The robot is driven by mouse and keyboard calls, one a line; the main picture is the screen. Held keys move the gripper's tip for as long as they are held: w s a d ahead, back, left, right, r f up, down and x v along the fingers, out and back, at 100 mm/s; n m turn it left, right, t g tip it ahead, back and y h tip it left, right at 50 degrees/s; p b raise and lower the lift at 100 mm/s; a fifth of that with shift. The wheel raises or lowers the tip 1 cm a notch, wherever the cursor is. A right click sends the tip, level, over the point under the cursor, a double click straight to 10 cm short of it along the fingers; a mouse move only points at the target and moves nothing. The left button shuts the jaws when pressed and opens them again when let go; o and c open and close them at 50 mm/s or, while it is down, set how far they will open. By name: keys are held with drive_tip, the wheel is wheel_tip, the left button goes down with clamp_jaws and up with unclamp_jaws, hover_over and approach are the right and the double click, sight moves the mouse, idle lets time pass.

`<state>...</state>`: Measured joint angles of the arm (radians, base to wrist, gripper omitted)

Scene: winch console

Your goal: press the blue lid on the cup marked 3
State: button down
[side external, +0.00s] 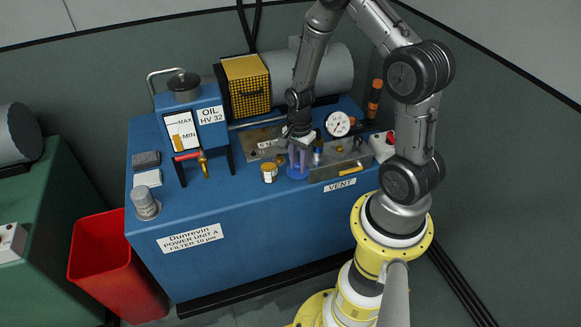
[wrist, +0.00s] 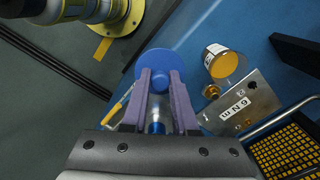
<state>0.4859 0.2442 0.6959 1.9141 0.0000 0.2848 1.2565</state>
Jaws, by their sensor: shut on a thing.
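The blue lid (side external: 297,174) is a round disc with a knob. My gripper (side external: 299,164), with purple fingers, is shut on the lid's knob. In the wrist view the lid (wrist: 160,57) spreads past the fingertips of my gripper (wrist: 161,80). A small cup (side external: 269,175) with a yellow-orange top stands on the blue console, just left of the lid in the side view. In the wrist view the cup (wrist: 221,62) is right of the lid and apart from it. It bears a white label, but I cannot read a 3 on it.
A metal plate marked 6 Nm (wrist: 240,105) lies near the cup. A metal block with a yellow handle (side external: 340,163) stands right of my gripper, with a gauge (side external: 338,124) behind. An oil tank (side external: 192,125) stands to the left.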

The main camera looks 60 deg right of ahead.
drive_tip(key=s+a+r, duration=0.4)
drive_tip(key=s+r, duration=0.3)
drive_tip(key=r, duration=0.2)
drive_tip(key=shift+s+r, duration=0.3)
drive_tip(key=shift+s, duration=0.05)
idle(0.4)
drive_tip(key=w+d+m, duration=0.2)
drive_tip(key=w+d, duration=0.1)
drive_tip(key=w, duration=0.5)
drive_tip(key=w+d+m, duration=0.2)
drive_tip(key=w+d, duration=0.1)
drive_tip(key=w, duration=0.4)
drive_tip(key=w+f, duration=0.3)
drive_tip(key=f, duration=0.6)
drive_tip(key=shift+w+a, duration=0.25)
drive_tip(key=shift+w, duration=0.05)
drive_tip(key=shift+f, duration=1.55)
idle(1.0)
